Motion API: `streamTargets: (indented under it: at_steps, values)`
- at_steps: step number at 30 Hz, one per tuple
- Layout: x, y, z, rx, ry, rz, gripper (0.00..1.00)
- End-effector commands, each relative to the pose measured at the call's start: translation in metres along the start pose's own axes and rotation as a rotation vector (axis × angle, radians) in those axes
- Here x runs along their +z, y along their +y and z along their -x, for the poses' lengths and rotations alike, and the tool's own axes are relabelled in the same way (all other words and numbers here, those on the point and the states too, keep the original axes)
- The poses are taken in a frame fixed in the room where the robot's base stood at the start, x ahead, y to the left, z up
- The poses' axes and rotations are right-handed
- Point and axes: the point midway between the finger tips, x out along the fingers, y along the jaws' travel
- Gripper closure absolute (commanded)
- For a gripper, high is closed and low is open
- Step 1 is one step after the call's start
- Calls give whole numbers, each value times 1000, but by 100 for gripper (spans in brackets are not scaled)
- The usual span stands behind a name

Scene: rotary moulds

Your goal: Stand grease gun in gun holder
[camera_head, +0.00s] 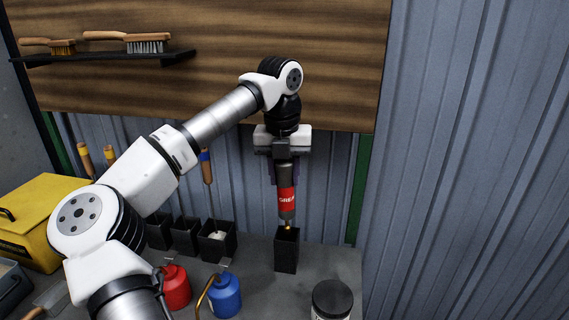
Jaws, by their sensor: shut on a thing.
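The grease gun (286,199) is a dark cylinder with a red label band and a small brass-coloured tip at its lower end. It hangs upright from my gripper (285,168), which is shut on its upper part. The gun holder (286,252) is a black open-topped square box standing on the bench. The gun's tip is at the holder's mouth, over the opening. I cannot tell whether the tip is inside the rim or just above it.
Black bins (217,241) stand left of the holder. A red oil can (174,287), a blue oil can (225,294) and a dark jar (332,299) are in front. A yellow toolbox (40,222) is at left. A shelf (110,57) holds brushes. Bare bench (262,272) surrounds the holder.

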Motion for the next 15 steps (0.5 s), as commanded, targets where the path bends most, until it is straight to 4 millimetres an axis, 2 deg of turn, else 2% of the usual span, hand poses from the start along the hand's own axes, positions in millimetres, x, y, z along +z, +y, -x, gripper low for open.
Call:
streamTargets:
  at_steps: [15]
  values:
    - [-2, 2, -41, -1, 0, 0, 89]
